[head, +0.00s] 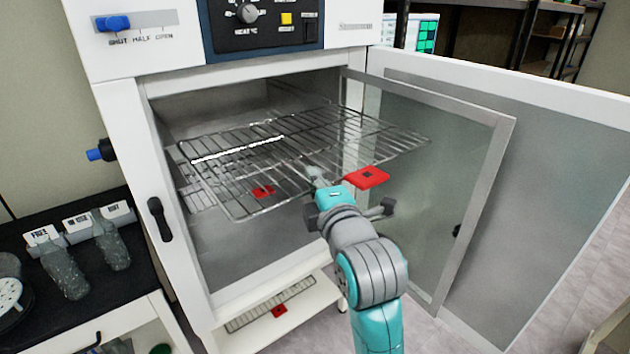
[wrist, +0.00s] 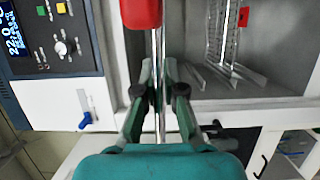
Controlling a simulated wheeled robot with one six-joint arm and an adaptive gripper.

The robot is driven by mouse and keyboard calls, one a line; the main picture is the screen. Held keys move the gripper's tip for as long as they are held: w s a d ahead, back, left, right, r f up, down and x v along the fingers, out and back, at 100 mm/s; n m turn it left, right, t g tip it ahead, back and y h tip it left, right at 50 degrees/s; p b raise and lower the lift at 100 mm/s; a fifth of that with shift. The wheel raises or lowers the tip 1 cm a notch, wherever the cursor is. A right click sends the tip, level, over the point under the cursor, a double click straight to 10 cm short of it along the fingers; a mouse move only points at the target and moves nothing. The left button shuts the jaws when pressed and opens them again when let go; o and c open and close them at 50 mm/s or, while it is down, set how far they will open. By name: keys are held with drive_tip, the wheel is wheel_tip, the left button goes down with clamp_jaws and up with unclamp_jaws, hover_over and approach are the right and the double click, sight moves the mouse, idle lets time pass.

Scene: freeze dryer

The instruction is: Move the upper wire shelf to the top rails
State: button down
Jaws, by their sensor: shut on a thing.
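My gripper (head: 318,184) is shut on the front edge of the upper wire shelf (head: 235,180). The shelf's front part sticks out of the chamber, and it looks slightly tilted in the head view. A red tag (head: 366,177) sits on its front edge, just right of my gripper. In the wrist view the shelf (wrist: 158,45) shows nearly edge-on between my fingers (wrist: 159,75). A lower wire shelf (wrist: 222,38) with its own red tag (wrist: 243,16) shows inside the chamber. The side rails are mostly hidden, so I cannot tell which level the held shelf is at.
The glass inner door (head: 440,190) and white outer door (head: 555,170) stand open to the right, the glass door close to the shelf and my arm. A dark bench (head: 110,285) with bottles stands at the left. A slatted strip (head: 270,304) lies below the chamber.

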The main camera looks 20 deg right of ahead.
approach(270, 147)
drive_tip(key=shift+w+d+r, duration=0.1)
drive_tip(key=shift+w+d, duration=0.5)
drive_tip(key=shift+w, duration=0.25)
drive_tip(key=shift+w+d, duration=0.6)
drive_tip(key=shift+w, duration=0.25)
drive_tip(key=shift+w+a, duration=0.3)
drive_tip(key=shift+w, duration=0.8)
drive_tip(key=shift+w+a, duration=0.3)
drive_tip(key=shift+w, duration=0.8)
drive_tip(key=shift+w+a, duration=0.25)
drive_tip(key=shift+w, duration=0.85)
drive_tip(key=shift+f, duration=0.75)
